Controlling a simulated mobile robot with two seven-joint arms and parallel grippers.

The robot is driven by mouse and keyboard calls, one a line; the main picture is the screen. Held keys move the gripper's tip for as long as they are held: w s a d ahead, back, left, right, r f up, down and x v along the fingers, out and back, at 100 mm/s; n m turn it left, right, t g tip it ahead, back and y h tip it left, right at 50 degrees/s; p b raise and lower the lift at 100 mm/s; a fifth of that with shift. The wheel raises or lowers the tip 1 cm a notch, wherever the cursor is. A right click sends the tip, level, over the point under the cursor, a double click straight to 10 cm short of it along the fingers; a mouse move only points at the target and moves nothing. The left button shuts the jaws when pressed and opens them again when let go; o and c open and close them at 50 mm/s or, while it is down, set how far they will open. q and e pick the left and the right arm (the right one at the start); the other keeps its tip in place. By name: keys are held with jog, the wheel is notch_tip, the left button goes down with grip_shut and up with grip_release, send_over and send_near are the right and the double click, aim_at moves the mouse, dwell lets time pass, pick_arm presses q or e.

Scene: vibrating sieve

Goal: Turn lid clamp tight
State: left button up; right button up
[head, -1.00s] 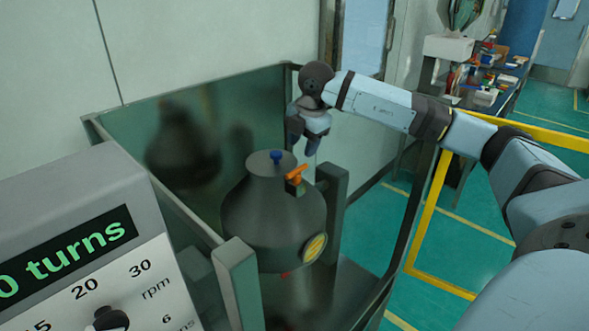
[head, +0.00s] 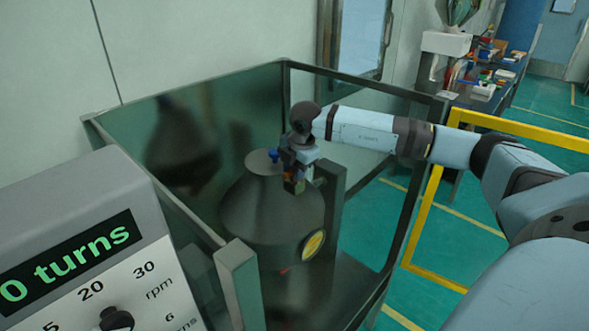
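A dark grey drum (head: 265,215) with a cone-shaped top stands inside the guarded enclosure. A blue knob (head: 272,154) sits on its lid. The orange clamp handle beside the knob is largely hidden by my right gripper (head: 292,178), and only a small orange-brown part shows at the fingers. My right gripper points down at the clamp. I cannot tell whether its fingers are closed on the handle. My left gripper is not in view.
Glass-walled guards with dark posts (head: 238,285) surround the drum. A control panel (head: 75,235) reading "0 turns" stands at the front left. A yellow rail (head: 420,220) and a cluttered bench (head: 478,85) are at the right.

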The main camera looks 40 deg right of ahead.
jog(key=shift+c, duration=1.2)
jog(key=shift+d+f+n+b, duration=0.1)
jog(key=shift+n+b, duration=0.75)
jog(key=shift+n, duration=0.25)
jog(key=n+b, duration=0.1)
jog(key=n, duration=0.1)
jog(key=shift+s+n+y, duration=0.1)
jog(key=shift+n+y, duration=0.2)
jog(key=shift+y, duration=0.1)
jog(key=n+b, duration=0.1)
jog(key=n, duration=0.1)
jog(key=shift+d+n+g+y, duration=0.15)
jog(key=shift+n+g+y, duration=0.15)
jog(key=shift+n, duration=0.1)
jog(key=n, duration=0.2)
jog(key=n+b, duration=0.1)
jog(key=n, duration=0.1)
jog(key=shift+d+n+g, duration=0.2)
jog(key=shift+n+g, duration=0.1)
jog(key=n, duration=0.2)
jog(key=n+g, duration=0.1)
jog(key=n, duration=0.2)
jog(key=shift+d+n+y, duration=0.2)
jog(key=shift+n+y, duration=0.1)
